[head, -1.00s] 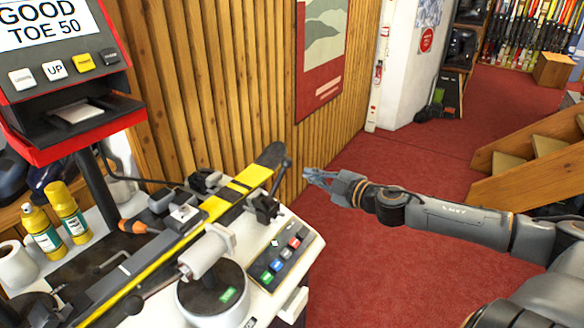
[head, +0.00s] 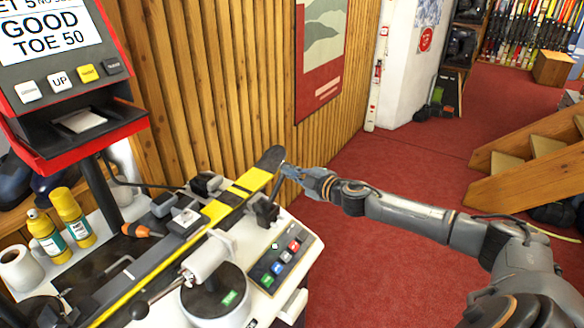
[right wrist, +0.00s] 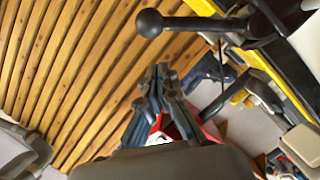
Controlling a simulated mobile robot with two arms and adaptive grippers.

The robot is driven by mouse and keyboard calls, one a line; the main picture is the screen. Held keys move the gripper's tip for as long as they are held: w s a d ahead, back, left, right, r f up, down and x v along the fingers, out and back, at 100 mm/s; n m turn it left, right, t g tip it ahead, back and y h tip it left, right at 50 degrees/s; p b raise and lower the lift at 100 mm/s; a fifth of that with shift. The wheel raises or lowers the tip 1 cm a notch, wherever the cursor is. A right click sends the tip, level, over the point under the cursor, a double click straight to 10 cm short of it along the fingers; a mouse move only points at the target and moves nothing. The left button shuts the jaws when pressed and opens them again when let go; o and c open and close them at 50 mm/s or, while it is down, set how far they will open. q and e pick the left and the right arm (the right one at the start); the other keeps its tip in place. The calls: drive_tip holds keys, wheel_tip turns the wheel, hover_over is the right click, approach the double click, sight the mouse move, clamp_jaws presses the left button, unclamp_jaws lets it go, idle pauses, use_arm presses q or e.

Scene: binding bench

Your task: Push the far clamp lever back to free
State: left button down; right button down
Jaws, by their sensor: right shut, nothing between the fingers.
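The far clamp lever (head: 275,187) is a dark rod standing up from the black far clamp (head: 266,211) at the bench's right edge, beside the yellow and black ski (head: 228,197). In the right wrist view its round black knob (right wrist: 149,23) and rod lie across the top, beyond my fingertips. My right gripper (head: 287,172) is shut and empty, close by the lever's upper end on its right side. It also shows in the right wrist view (right wrist: 162,72). I cannot tell whether it touches the lever. My left gripper is not in view.
A near lever with a black ball knob (head: 138,308) sits at the front. A button panel (head: 281,264) is below the far clamp. The display unit (head: 60,80) and yellow bottles (head: 70,215) stand left. A slatted wood wall (head: 220,90) rises behind; red floor lies open at right.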

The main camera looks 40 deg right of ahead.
drive_tip(key=shift+w+d+f, duration=0.95)
drive_tip(key=shift+w, duration=0.2)
drive_tip(key=shift+w+d+f+m+p, duration=0.15)
drive_tip(key=shift+d+f+m+p, duration=0.2)
drive_tip(key=shift+d+m+p, duration=0.2)
